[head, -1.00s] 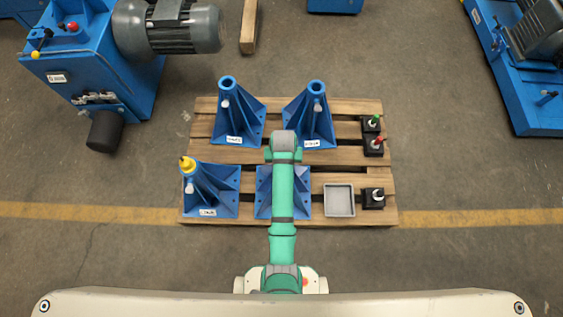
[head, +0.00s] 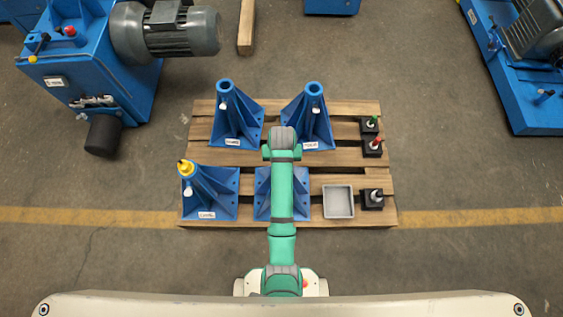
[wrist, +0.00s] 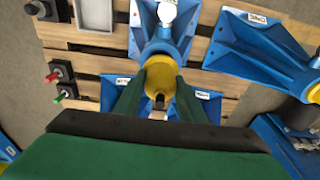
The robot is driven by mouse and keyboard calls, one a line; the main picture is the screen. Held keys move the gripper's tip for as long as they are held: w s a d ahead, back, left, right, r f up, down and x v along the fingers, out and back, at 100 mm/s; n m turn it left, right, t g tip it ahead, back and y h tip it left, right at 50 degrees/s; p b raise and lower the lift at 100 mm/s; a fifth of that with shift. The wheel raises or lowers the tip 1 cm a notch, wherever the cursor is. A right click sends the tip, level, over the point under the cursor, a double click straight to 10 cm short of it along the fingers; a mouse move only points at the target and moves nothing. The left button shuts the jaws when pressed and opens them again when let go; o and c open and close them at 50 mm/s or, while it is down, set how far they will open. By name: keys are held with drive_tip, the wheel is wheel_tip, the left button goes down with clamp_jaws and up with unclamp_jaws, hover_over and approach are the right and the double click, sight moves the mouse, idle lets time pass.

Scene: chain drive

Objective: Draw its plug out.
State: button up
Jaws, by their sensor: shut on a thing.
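A yellow plug (wrist: 158,78) is at the top of a blue stand (wrist: 157,42) in the wrist view. My gripper (wrist: 160,83) has its two green fingers shut on the plug, one on each side. Whether the plug is seated or partly raised cannot be told. In the head view this stand (head: 262,193) is the front middle one, mostly covered by my arm, which hides my gripper and the plug. Another yellow plug (head: 185,167) tops the front left stand (head: 213,187).
Two more blue stands (head: 236,122) (head: 308,125) are at the back of the wooden pallet (head: 350,110). A grey tray (head: 338,215) lies right of my arm. Black blocks with a green knob (head: 375,120), a red knob (head: 379,142) and a grey knob (head: 376,194) line the right side.

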drive_tip(key=shift+w+r, duration=0.1)
drive_tip(key=shift+r, duration=1)
drive_tip(key=shift+d+r, duration=0.15)
drive_tip(key=shift+r, duration=1.5)
